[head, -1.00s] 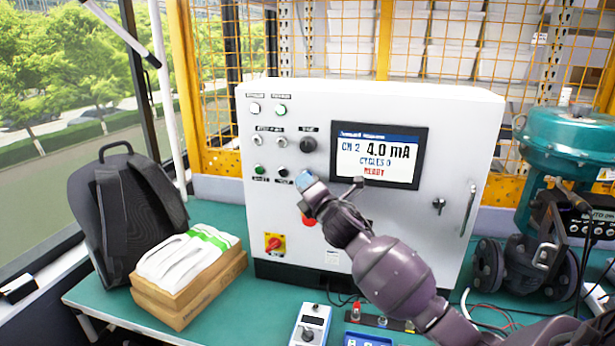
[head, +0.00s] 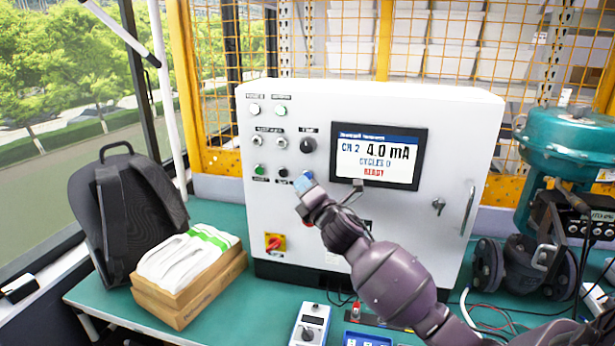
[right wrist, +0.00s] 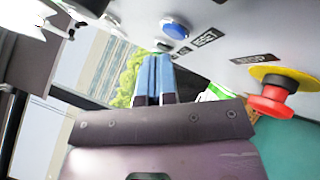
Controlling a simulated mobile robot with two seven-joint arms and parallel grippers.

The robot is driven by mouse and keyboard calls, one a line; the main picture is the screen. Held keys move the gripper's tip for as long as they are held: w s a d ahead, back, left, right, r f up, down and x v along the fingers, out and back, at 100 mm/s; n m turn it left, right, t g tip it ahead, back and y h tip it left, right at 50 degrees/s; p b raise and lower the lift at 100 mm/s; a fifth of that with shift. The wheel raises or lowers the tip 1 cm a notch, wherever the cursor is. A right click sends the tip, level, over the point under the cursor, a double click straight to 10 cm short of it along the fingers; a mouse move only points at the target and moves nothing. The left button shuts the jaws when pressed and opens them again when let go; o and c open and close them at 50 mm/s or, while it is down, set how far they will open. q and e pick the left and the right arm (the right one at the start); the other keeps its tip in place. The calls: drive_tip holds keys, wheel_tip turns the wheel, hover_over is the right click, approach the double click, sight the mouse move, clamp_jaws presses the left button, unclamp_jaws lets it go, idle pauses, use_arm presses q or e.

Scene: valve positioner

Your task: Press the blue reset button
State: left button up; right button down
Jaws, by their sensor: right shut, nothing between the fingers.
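The blue reset button (right wrist: 177,30) shows in the right wrist view, set in a ring on the cabinet face beside a RESET label. In the head view my right gripper hides it. My right gripper (head: 304,181) is shut and empty, with its blue fingertips close to the panel just right of the black button. In the right wrist view the closed fingers (right wrist: 155,60) point toward the panel a little below and left of the blue button. A gap shows between them and the button in the picture. My left gripper is not in view.
The white cabinet (head: 400,235) has a lit screen (head: 378,157) reading 4.0 mA and READY. A red stop button (right wrist: 271,100) on a yellow ring is beside the gripper. A red-yellow switch (head: 275,243), a green button (head: 259,170) and a black knob (head: 308,145) are nearby.

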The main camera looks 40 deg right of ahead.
drive_tip(key=shift+s+a+p, duration=0.75)
drive_tip(key=shift+s+a, duration=0.9)
drive_tip(key=shift+a, duration=0.25)
